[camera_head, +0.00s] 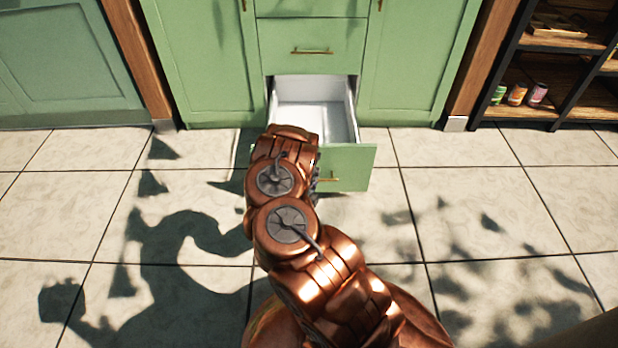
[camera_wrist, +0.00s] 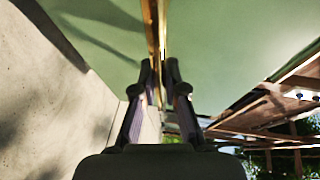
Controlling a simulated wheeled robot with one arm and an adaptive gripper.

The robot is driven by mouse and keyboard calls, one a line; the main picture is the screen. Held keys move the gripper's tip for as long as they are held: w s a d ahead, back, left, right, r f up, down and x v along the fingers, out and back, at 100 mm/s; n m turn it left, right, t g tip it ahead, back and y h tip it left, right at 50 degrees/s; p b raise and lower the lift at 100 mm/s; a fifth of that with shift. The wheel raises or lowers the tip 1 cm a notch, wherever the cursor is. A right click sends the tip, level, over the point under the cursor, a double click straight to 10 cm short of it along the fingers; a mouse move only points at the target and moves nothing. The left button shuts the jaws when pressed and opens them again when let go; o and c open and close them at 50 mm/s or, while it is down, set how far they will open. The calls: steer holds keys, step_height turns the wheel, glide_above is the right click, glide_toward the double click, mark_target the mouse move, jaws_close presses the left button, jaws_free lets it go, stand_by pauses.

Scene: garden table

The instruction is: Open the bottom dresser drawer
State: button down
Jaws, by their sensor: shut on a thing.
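The green dresser (camera_head: 305,30) stands at the top middle of the head view. Its bottom drawer (camera_head: 350,165) is pulled well out, and the white inside is visible and looks empty. The drawer's brass handle (camera_head: 329,179) shows partly beside my arm in the head view. In the wrist view the handle (camera_wrist: 153,28) runs as a brass bar in front of the green drawer front (camera_wrist: 215,30). My gripper (camera_wrist: 160,68) has its two fingers close together at the bar, shut on the handle. My arm hides the gripper and the left part of the drawer front in the head view.
An upper drawer with a brass handle (camera_head: 312,51) is shut, and the doors on both sides are shut. A dark shelf (camera_head: 560,60) with several small cans stands at the right. The tiled floor (camera_head: 480,200) around the drawer is clear, with shadows on it.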

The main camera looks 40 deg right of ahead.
steer(key=shift+s+d, duration=0.1)
steer(key=shift+s, duration=0.1)
steer(key=c, duration=1.2)
jaws_free()
steer(key=shift+w, duration=0.15)
steer(key=shift+a, duration=0.2)
steer(key=v, duration=1.1)
steer(key=shift+s+a, duration=0.25)
steer(key=shift+a, duration=0.1)
